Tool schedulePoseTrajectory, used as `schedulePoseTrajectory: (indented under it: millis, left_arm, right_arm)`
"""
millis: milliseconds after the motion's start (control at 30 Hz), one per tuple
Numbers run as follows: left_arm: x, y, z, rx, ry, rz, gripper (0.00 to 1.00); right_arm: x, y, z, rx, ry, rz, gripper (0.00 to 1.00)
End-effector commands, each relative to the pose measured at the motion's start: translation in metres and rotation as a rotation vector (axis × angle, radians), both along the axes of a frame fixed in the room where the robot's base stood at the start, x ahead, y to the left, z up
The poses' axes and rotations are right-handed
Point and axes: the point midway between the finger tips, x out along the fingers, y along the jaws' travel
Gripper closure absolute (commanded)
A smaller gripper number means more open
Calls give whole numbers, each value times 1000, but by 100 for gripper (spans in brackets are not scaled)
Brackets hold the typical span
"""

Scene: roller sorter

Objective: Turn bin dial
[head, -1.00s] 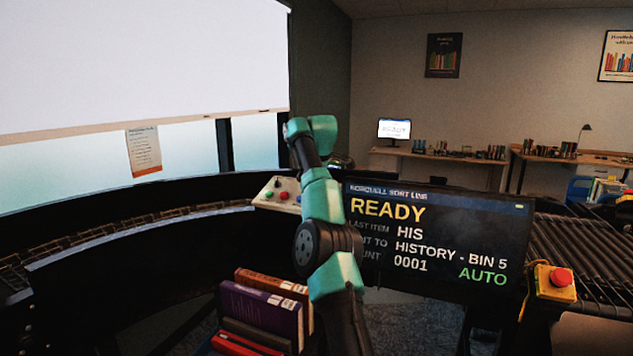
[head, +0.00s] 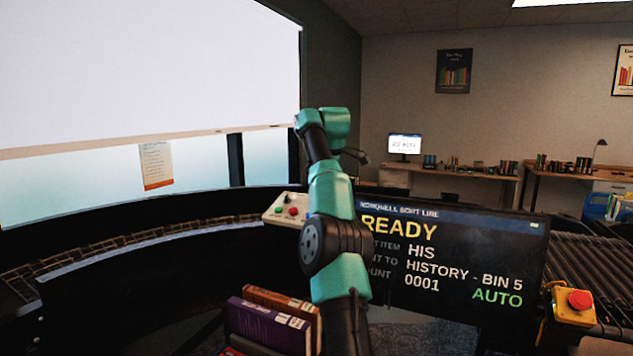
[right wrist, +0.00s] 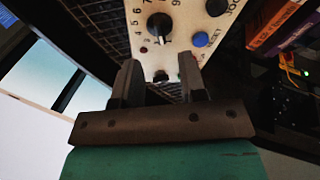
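The bin dial is a black knob (right wrist: 160,27) with a pale pointer on a cream control panel (right wrist: 178,55), ringed by printed numbers. My right gripper (right wrist: 161,82) is open, its two dark fingers apart, at the panel's near edge and short of the dial. I see no contact with the dial. In the head view the panel (head: 283,206) shows partly behind my arm, with red and green buttons; the dial cannot be made out there. My left gripper is not in view.
A blue button (right wrist: 200,39) and a second black knob (right wrist: 216,6) sit beside the dial. A display (head: 450,262) reads READY, HISTORY - BIN 5, AUTO. A red stop button (head: 579,299) is on a yellow box at right.

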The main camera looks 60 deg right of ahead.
Motion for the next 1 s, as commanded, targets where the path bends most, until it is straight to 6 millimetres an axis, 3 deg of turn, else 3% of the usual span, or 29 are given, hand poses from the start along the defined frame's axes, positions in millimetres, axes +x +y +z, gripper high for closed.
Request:
schedulePoseTrajectory:
  millis: [200, 467, 500, 1000]
  left_arm:
    - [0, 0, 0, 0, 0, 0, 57]
    - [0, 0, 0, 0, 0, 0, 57]
    - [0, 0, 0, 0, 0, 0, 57]
    - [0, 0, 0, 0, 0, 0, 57]
  right_arm:
    - [0, 0, 0, 0, 0, 0, 61]
    - [0, 3, 5, 0, -10, -84, 36]
    - [0, 4, 6, -1, -13, -121, 32]
    - [-3, 33, 33, -55, -190, -748, 32]
